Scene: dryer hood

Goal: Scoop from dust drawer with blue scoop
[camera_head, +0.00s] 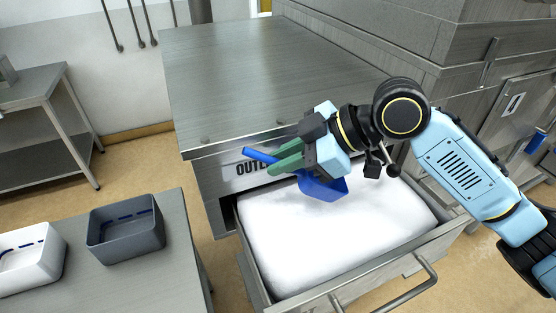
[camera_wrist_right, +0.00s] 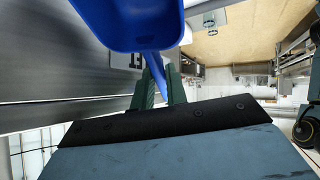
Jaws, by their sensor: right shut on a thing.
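My right gripper (camera_head: 282,160) has green fingers shut on the handle of the blue scoop (camera_head: 322,189). The handle sticks out to the left past the fingers, and the bowl hangs on the right over the back part of the drawer. In the right wrist view the scoop's bowl (camera_wrist_right: 130,20) shows at the top, with the handle between the fingers (camera_wrist_right: 160,88); I see no powder on its visible face. The dust drawer (camera_head: 251,268) is pulled out and filled with white dust (camera_head: 330,238). Whether the bowl touches the dust, I cannot tell. My left gripper is out of view.
A grey bin (camera_head: 125,240) and a white bin (camera_head: 22,268), each with a dark blue dashed line inside, stand on a metal table (camera_head: 150,285) at left. The steel cabinet (camera_head: 260,80) rises behind the drawer. The drawer's bar handle (camera_head: 425,270) juts out in front.

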